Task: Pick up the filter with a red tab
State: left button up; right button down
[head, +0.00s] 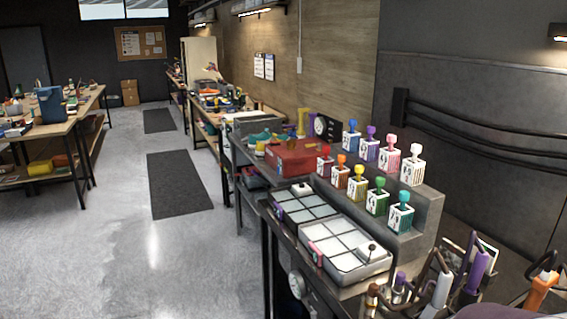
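Two flat, pale panels with dark grid bars lie side by side on the dark bench at the lower middle. They may be filters, but I cannot tell for certain. The nearer panel (345,262) is whitish in a grey frame and has a pinkish-red tab (316,253) on its left edge. A small knob (371,248) stands on the nearer panel's right part. Neither of my grippers is in view.
A grey stepped rack (425,210) behind the panels holds several white blocks with coloured knobs. Upright tools with purple (478,271) and orange (540,291) handles crowd the lower right. A red box (297,158) stands farther back. The floor at left is open.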

aim_at(452, 255)
jog(key=z, duration=1.25)
jog(key=i+j+z, duration=0.1)
jog(key=j+z, duration=0.3)
jog(key=j, duration=1.45)
